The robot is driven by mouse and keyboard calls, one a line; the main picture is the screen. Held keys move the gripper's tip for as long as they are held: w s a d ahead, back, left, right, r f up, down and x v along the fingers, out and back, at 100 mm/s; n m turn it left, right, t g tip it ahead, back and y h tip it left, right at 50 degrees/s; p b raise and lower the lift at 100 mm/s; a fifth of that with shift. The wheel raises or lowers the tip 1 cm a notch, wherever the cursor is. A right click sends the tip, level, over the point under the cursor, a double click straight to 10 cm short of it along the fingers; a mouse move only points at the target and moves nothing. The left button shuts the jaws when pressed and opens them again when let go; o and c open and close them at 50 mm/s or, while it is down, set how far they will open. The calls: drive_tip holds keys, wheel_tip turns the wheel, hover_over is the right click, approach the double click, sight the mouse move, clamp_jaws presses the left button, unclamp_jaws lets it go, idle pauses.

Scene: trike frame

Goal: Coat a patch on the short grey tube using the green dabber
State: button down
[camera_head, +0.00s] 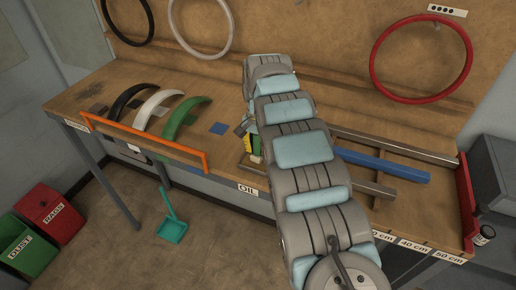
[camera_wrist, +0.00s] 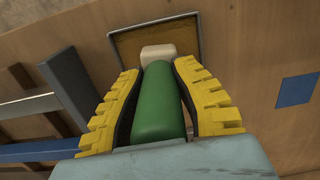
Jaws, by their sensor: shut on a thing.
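My gripper (camera_wrist: 160,90) has yellow padded fingers and is shut on the green dabber (camera_wrist: 158,105). The dabber's pale tip (camera_wrist: 158,52) points away from the wrist, over or in a square grey-rimmed tray with a brown inside (camera_wrist: 198,32); I cannot tell if it touches. In the head view my gripper (camera_head: 247,143) and a bit of green show beside my arm, which hides the tray. A shorter grey tube (camera_head: 370,187) lies in front of the blue tube, partly hidden by my arm.
A blue tube (camera_head: 385,166) and a longer grey tube (camera_head: 400,147) lie at the bench's right. Black, white and green fenders (camera_head: 183,118) lie left, behind an orange rail (camera_head: 145,140). An OIL label (camera_head: 248,189) marks the front edge. A red bracket (camera_head: 466,205) stands at the right end.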

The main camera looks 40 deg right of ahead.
drive_tip(key=shift+f+b, duration=0.55)
drive_tip(key=shift+f, duration=0.05)
idle(2.6)
drive_tip(key=shift+r, duration=0.2)
drive_tip(key=shift+r, duration=3.4)
drive_tip(key=shift+s, duration=0.1)
